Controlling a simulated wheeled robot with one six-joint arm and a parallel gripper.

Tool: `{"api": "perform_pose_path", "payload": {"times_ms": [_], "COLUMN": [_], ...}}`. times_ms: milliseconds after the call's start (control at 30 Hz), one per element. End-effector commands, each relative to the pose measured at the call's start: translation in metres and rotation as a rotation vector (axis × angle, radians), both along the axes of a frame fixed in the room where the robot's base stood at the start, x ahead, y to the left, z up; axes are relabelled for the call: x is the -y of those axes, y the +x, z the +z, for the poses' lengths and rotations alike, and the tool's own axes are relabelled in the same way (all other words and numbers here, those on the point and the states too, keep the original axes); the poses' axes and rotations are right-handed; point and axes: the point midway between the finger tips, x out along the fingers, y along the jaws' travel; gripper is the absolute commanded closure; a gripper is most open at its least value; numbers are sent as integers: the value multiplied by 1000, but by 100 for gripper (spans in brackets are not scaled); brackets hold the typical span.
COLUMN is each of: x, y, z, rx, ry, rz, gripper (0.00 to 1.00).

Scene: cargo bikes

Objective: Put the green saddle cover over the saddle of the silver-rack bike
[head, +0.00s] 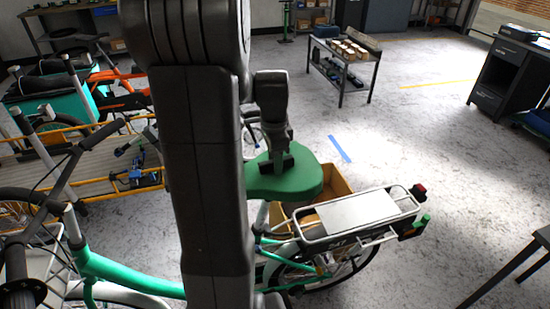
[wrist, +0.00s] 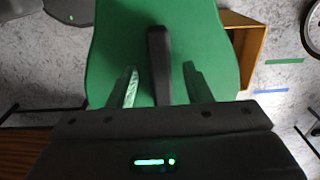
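The green saddle cover (head: 300,182) sits at the top of the seat post of the silver-rack bike (head: 130,274), just in front of its silver rack (head: 355,212). The saddle itself is hidden under the cover. My gripper (head: 281,152) is right above the cover. In the wrist view, the cover (wrist: 205,40) fills the middle, with a black upright tab (wrist: 158,55) on it. The fingers of my gripper (wrist: 160,86) stand apart on both sides of the tab, with a gap on each side. My arm hides part of the bike.
A cardboard-brown box (head: 335,183) is behind the saddle. An orange-yellow cargo bike (head: 100,178) stands at left. A low cart with boxes (head: 342,62) is at the back. A black desk (head: 500,75) and a dark table (head: 520,262) are at right. Floor between is clear.

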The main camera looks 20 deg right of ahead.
Motion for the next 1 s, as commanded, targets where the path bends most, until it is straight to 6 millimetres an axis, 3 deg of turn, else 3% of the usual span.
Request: {"api": "perform_pose_path", "payload": {"times_ms": [233,700,1000], "x": [0,-2,-3], "y": [1,1,0], "z": [13,112,138], "rx": [4,4,0], "ry": [-1,-1,0], "rz": [0,0,0], "gripper": [55,55,55]}}
